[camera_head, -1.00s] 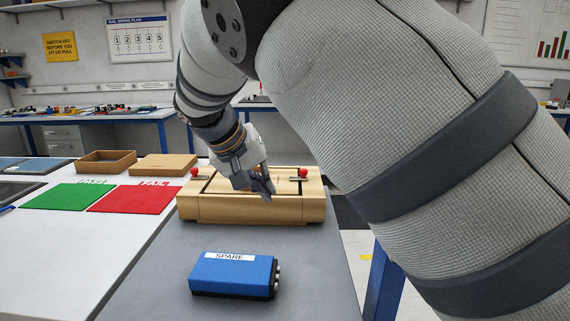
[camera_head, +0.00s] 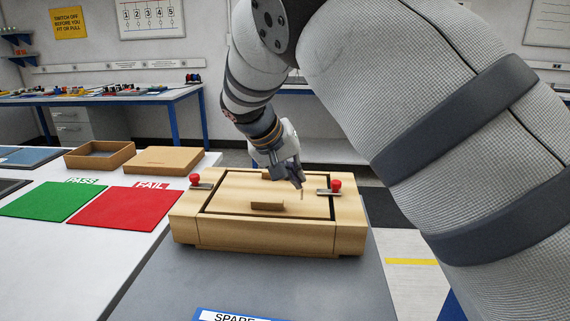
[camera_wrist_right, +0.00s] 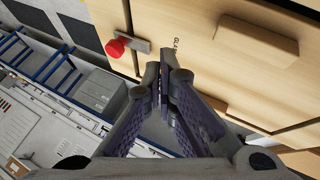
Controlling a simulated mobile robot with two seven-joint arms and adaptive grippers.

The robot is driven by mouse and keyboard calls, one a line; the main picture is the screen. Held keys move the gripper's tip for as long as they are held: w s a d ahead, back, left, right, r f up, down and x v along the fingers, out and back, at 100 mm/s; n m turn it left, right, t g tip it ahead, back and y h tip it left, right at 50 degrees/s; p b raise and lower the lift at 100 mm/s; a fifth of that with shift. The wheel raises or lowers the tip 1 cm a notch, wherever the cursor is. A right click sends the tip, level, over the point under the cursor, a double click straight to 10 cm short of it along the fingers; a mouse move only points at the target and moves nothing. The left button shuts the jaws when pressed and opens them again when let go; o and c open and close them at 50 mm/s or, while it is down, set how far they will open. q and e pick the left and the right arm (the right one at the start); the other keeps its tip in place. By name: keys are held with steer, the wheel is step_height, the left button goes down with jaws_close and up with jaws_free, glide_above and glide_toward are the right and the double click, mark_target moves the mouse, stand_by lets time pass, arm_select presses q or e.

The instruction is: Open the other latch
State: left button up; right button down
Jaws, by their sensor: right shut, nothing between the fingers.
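A pale wooden box (camera_head: 270,235) with a lid (camera_head: 245,190) and a small wooden handle (camera_head: 267,206) stands on the grey table. The left latch (camera_head: 196,183) and the right latch (camera_head: 334,186) each have a red knob and a metal plate. The right plate reaches across the lid seam; the left plate's end lies near the seam, and I cannot tell whether it crosses. My right gripper (camera_head: 300,186) is shut and empty, above the lid, just left of the right latch. In the wrist view a red-knobbed latch (camera_wrist_right: 117,47) shows beside the fingertips (camera_wrist_right: 161,58), apart from them. My left gripper is not in view.
A green PASS mat (camera_head: 50,201), a red FAIL mat (camera_head: 125,207) and cardboard trays (camera_head: 98,157) lie to the left. My own right arm fills the right side.

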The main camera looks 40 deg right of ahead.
mark_target(326, 190)
steer(key=x, duration=0.4)
steer(key=shift+f, duration=0.1)
steer(key=d, duration=0.1)
steer(key=s+d, duration=0.1)
steer(key=d, duration=0.1)
steer(key=shift+s+d+r+p, duration=0.1)
steer(key=shift+s+r+p, duration=0.1)
steer(key=shift+r+p, duration=0.15)
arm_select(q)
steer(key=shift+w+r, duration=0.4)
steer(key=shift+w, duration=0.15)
arm_select(e)
steer(key=shift+d+f, duration=0.2)
steer(key=shift+d, duration=0.05)
